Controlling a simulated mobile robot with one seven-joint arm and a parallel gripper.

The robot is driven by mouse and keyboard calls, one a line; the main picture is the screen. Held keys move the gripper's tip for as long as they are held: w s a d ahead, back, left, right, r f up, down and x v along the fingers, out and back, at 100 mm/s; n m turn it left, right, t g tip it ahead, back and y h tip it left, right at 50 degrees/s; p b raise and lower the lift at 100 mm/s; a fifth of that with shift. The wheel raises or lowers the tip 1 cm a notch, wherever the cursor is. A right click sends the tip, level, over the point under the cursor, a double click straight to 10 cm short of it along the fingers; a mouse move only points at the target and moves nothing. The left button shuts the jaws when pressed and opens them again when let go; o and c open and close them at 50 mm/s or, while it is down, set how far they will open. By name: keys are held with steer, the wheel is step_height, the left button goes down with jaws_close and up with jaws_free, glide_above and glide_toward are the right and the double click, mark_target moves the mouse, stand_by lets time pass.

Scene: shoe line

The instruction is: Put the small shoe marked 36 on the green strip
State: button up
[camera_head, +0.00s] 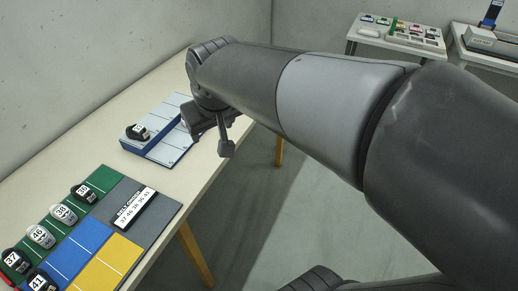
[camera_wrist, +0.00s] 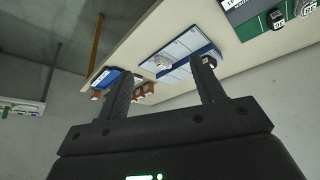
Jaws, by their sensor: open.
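A black shoe (camera_head: 138,131) with a white number label stands on the blue-edged, pale tray (camera_head: 165,158); its number is too small to read surely. In the wrist view this tray (camera_wrist: 178,45) also bears a pale shoe (camera_wrist: 161,62), and a dark shoe (camera_wrist: 210,61) shows by the right finger. The green strip (camera_head: 104,180) holds a row of black and grey shoes, with bare green at its far end. My gripper (camera_head: 212,130) is over the tray's right side, open and empty. Its fingers (camera_wrist: 161,66) stand apart in the wrist view.
A blue strip (camera_head: 78,246) and a yellow strip (camera_head: 118,258) lie beside the green one. A white number card (camera_head: 133,208) lies on the grey board (camera_head: 165,207). A side table (camera_head: 395,42) with small items stands behind. Table between tray and board is clear.

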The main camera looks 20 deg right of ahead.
steer(key=s+d+f+m, duration=0.2)
steer(key=s+d, duration=0.6)
steer(key=s, duration=0.4)
steer(key=shift+f+m+h, duration=0.25)
steer(key=shift+m+h, duration=0.05)
steer(key=shift+m, duration=0.1)
